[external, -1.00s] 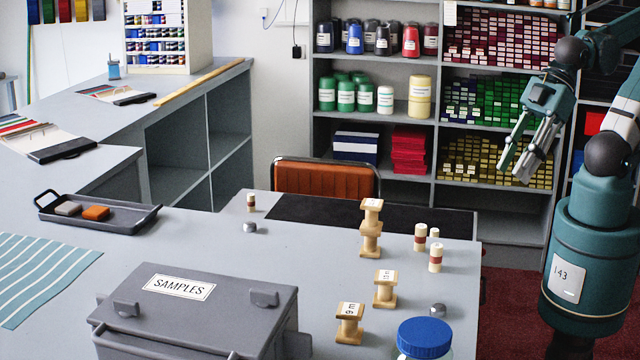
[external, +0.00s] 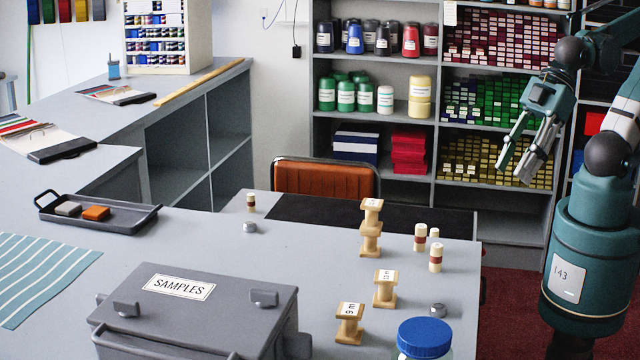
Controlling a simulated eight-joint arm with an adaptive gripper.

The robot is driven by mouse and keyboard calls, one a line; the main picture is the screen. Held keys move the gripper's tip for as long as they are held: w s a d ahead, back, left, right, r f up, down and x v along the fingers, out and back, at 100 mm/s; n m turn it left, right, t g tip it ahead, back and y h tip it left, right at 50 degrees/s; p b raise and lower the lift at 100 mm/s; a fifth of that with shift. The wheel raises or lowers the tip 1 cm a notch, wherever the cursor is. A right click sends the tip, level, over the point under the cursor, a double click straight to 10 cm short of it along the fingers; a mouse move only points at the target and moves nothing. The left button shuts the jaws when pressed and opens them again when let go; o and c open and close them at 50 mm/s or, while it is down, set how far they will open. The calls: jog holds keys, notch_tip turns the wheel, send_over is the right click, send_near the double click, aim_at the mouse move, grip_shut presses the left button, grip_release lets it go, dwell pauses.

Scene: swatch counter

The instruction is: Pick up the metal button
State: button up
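Two small round silver-grey metal pieces that look like metal buttons lie on the grey counter. One metal button (external: 250,227) is at the back left, in front of a small cream-and-red spool. The other metal button (external: 438,310) is at the front right, between a wooden spool and the blue-lidded jar. I cannot tell which one the task means. My gripper (external: 514,174) hangs at the right, in the air beyond the counter's right edge, well apart from both.
Wooden spools (external: 385,289) and a stacked pair (external: 371,228) stand on the counter's right half, with cream-and-red spools (external: 435,257) nearby. A jar with a blue lid (external: 424,338) and a grey SAMPLES box (external: 215,315) fill the front. The counter middle (external: 300,255) is clear.

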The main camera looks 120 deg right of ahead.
jog(key=w+a+r+n+g+p, duration=0.1)
jog(key=w+a+r+n+p, duration=0.15)
jog(key=w, duration=0.25)
jog(key=w+a+r+n+g+p, duration=0.1)
jog(key=w+r+n+p, duration=0.15)
jog(key=w, duration=0.35)
jog(key=n+g+p, duration=0.5)
jog(key=n+p, duration=0.4)
jog(key=n, duration=0.6)
send_over(440, 306)
jog(key=shift+f, duration=5.2)
jog(key=shift+f, duration=1.3)
